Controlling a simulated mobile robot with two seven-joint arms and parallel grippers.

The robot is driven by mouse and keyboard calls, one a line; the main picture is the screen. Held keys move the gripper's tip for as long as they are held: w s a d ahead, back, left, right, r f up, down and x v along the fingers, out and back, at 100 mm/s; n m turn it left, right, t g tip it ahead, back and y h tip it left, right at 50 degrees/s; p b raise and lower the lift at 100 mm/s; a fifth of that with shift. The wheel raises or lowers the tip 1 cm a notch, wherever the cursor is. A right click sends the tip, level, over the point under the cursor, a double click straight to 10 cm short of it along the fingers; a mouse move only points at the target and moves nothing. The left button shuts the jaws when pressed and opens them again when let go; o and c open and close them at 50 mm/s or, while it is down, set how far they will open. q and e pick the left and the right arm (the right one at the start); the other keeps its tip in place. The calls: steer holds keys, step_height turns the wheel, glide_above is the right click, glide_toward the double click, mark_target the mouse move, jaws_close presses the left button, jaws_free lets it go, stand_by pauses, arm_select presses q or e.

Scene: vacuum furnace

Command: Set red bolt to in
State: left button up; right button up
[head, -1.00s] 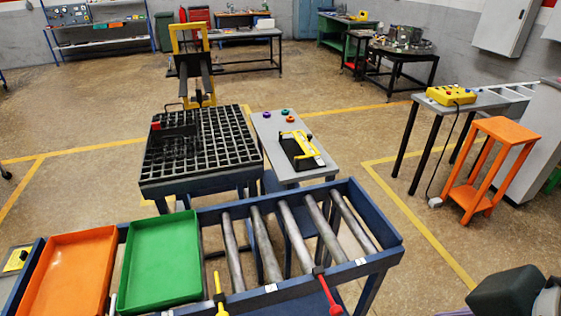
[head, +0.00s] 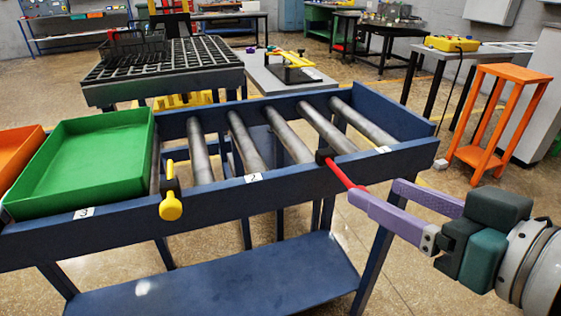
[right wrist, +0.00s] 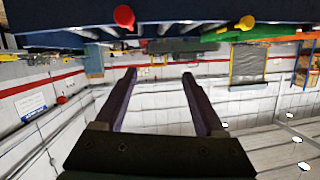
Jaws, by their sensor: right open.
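The red bolt (head: 342,175) sticks out of its black holder (head: 325,156) on the front rail of the blue roller conveyor (head: 300,183). Its outer end is hidden behind a purple finger in the head view. In the right wrist view the red round knob (right wrist: 124,17) shows at the top, beyond the fingertips and nearer the left finger. My right gripper (head: 376,190) is open, its fingers just in front of the bolt; contact cannot be told. The same gripper (right wrist: 160,74) is open and empty in the wrist view. My left gripper is not in view.
A yellow bolt (head: 171,206) sits on the same rail to the left. A green tray (head: 85,160) lies on the conveyor's left part, beside an orange tray (head: 18,150). An orange stand (head: 487,160) is at the right. Floor shows between conveyor and stand.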

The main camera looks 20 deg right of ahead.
steer(key=d+f+m+t+h+b, duration=0.2)
steer(key=d+f+t+b, duration=0.15)
steer(key=f+b, duration=0.65)
arm_select(q)
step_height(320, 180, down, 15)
steer(key=b, duration=0.1)
steer(key=shift+b, duration=0.35)
arm_select(e)
glide_toward(340, 174)
steer(key=w, duration=0.4)
steer(key=shift+w+d+f, duration=0.1)
steer(key=shift+d+f, duration=0.05)
steer(key=shift+d, duration=0.2)
steer(key=shift+c, duration=0.4)
steer(key=c, duration=0.8)
jaws_close()
